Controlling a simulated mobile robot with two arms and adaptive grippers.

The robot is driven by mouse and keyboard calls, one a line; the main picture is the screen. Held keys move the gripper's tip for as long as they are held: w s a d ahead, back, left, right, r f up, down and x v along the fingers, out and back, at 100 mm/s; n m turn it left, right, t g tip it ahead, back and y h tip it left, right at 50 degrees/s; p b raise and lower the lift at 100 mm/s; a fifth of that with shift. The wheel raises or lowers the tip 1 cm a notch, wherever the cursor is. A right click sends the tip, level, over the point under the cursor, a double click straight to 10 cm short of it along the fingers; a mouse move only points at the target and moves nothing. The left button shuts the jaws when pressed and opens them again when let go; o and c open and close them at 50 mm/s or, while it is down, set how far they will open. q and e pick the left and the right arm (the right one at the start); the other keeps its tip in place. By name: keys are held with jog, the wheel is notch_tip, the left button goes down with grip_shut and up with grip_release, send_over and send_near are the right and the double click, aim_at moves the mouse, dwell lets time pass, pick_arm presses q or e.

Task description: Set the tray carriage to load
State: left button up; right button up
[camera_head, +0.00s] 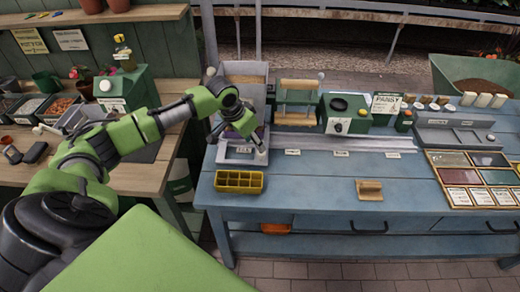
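A grey carriage (232,155) with a small front label stands at the left end of a pale rail (345,143) on the blue bench. The label is too small to read surely. My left arm reaches in from the left, and its gripper (252,136) is low over the carriage, in front of the grey hopper. Its fingers are small and partly overlap the carriage, so I cannot tell whether they touch or grip it. A yellow cell tray (238,182) lies on the bench just in front of the carriage. My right gripper is out of view.
Behind the rail stand a grey hopper (246,72) with brown soil, a wooden roller frame (299,95) and a green machine (344,113) with a dial. A wooden block (369,189) lies near the bench's front edge. Seed trays (468,178) are at the right. The bench's middle front is mostly clear.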

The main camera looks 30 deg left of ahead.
pick_arm(q)
jog(key=p+x, duration=0.1)
jog(key=x, duration=0.6)
jog(key=shift+w+f, duration=0.15)
jog(key=shift+f, duration=0.05)
grip_shut()
